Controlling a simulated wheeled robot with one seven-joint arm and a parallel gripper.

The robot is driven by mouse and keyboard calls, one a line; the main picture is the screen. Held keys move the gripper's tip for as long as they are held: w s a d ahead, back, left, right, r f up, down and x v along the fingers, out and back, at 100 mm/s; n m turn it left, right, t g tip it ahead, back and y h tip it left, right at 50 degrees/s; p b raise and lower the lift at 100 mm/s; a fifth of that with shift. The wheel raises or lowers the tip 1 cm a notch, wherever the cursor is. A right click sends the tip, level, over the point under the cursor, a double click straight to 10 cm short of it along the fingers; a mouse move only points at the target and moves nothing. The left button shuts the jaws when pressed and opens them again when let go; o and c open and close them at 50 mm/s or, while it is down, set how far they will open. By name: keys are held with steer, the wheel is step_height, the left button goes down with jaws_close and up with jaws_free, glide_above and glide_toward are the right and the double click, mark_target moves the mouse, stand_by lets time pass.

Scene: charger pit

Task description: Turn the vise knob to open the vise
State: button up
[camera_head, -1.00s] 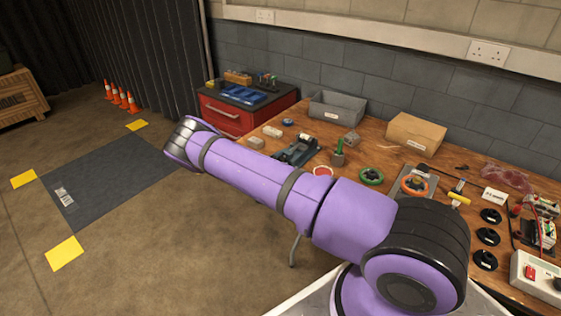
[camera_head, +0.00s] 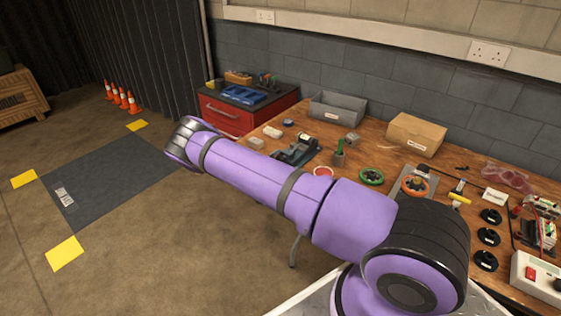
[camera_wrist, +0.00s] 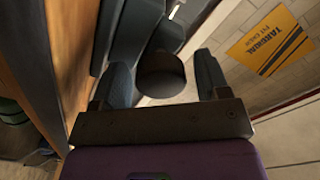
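The vise (camera_head: 297,149) is a small grey and dark tool on the wooden bench in the head view, partly behind my arm. In the wrist view its dark round knob (camera_wrist: 161,74) lies between the two fingers of my gripper (camera_wrist: 161,78). Blue-grey parts, probably of the vise (camera_wrist: 132,28), show beyond the knob. My gripper is open around the knob, with a narrow gap seeming to show on each side. I cannot tell whether either finger touches it. My gripper is hidden in the head view.
A red drawer cabinet (camera_head: 228,117) stands at the bench's far end. A yellow label (camera_wrist: 268,40) shows in the wrist view.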

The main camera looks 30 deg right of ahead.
steer(key=v, duration=1)
steer(key=shift+a, duration=0.35)
steer(key=shift+s+r, duration=0.1)
steer(key=shift+s, duration=0.05)
